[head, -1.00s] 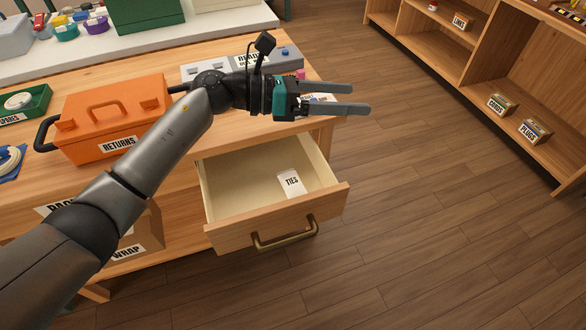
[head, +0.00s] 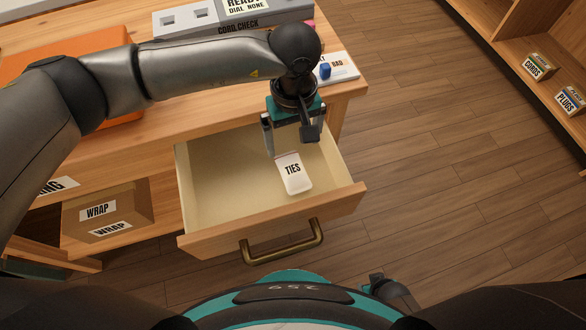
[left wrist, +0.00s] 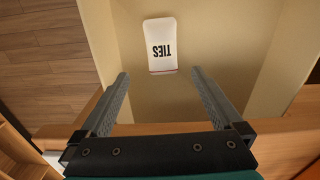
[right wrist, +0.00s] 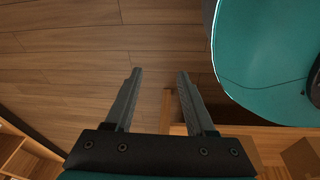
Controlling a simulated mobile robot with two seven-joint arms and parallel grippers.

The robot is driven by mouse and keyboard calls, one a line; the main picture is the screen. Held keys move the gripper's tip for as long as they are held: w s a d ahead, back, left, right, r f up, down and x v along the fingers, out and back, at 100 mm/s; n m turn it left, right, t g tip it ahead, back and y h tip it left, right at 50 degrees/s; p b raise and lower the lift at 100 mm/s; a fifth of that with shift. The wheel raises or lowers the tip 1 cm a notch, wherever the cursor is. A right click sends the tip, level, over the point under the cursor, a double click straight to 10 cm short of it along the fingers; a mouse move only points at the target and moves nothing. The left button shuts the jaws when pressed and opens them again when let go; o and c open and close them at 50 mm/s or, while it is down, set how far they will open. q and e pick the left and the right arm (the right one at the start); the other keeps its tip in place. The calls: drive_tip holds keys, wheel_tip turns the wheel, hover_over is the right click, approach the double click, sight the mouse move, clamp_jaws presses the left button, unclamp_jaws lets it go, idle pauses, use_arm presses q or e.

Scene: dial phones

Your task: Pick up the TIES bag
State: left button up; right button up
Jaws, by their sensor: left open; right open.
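The white TIES bag (head: 293,174) lies in the open drawer (head: 225,190), towards its right side. In the left wrist view the bag (left wrist: 161,45) lies flat on the drawer floor, beyond the fingertips and between their lines. My left gripper (head: 285,152) is open and points down over the drawer, just behind the bag and apart from it. In the left wrist view its two fingers (left wrist: 158,72) are spread with nothing between them. My right gripper (right wrist: 156,72) is open and empty in the right wrist view, over the wooden floor.
The drawer's front with its brass handle (head: 282,243) faces me. The desk top behind holds a grey CORD CHECK box (head: 235,20) and an orange case (head: 50,45), partly behind my arm. The floor at right is clear.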

sight(291, 165)
use_arm(q)
wheel_tip(291, 165, down, 6)
drive_tip(key=shift+r+b, duration=0.1)
drive_tip(key=shift+b, duration=0.6)
drive_tip(key=f, duration=0.1)
drive_tip(key=f+b, duration=0.1)
drive_tip(key=f, duration=0.1)
drive_tip(key=shift+a, duration=0.2)
drive_tip(key=shift+f, duration=0.65)
use_arm(e)
drive_tip(key=w+a+r, duration=0.3)
drive_tip(key=w, duration=0.2)
drive_tip(key=shift+a+r, duration=0.15)
drive_tip(key=shift+a, duration=0.25)
use_arm(q)
drive_tip(key=c, duration=1.4)
drive_tip(key=shift+r, duration=0.1)
